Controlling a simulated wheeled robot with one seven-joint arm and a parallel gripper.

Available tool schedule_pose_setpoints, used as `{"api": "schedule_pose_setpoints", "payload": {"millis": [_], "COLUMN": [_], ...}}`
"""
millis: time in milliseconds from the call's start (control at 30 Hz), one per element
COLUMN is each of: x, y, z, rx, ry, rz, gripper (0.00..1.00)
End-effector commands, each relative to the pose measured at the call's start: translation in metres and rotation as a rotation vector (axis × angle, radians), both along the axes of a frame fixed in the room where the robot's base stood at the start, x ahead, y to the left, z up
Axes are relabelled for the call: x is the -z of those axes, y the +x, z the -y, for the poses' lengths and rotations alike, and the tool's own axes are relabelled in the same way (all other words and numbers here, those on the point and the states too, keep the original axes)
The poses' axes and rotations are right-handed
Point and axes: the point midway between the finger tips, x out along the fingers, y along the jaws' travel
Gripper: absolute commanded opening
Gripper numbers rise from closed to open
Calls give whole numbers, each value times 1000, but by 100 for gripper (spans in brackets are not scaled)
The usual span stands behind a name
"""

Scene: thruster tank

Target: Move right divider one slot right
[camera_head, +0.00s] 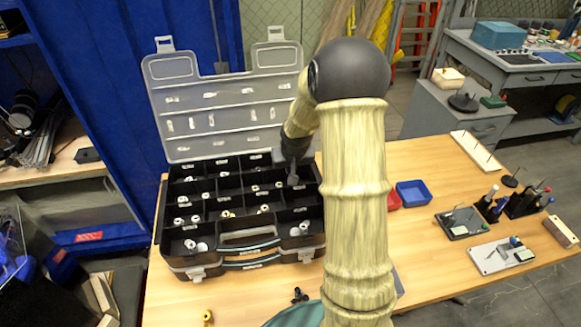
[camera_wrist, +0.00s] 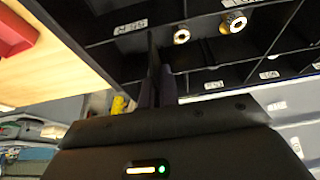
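The black organizer box (camera_head: 190,268) stands open on the wooden table, its compartments split by thin black dividers. My gripper (camera_head: 293,178) reaches down into the right part of the box, in the back half. In the wrist view my gripper (camera_wrist: 158,85) has its two dark fingers close together. A thin dark upright plate, which looks like the right divider (camera_wrist: 152,50), stands between the fingertips. The fingers appear shut on its top edge. Its lower part and its slots are hidden or too dark to make out.
The clear lid (camera_head: 222,100) stands raised behind the box. Small metal fittings (camera_wrist: 233,22) lie in nearby compartments. A red tray and a blue tray (camera_head: 413,194) stand to the right of the box. My arm hides part of the table.

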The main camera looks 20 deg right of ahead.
Motion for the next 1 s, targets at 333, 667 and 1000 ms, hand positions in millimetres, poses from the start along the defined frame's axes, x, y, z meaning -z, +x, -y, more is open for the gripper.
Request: {"api": "schedule_pose_setpoints", "payload": {"millis": [333, 667, 1000], "x": [5, 13, 14], "y": [0, 1, 1], "z": [0, 0, 0], "rx": [1, 1, 1], "ry": [0, 0, 0], "rz": [0, 0, 0], "gripper": [0, 0, 0]}}
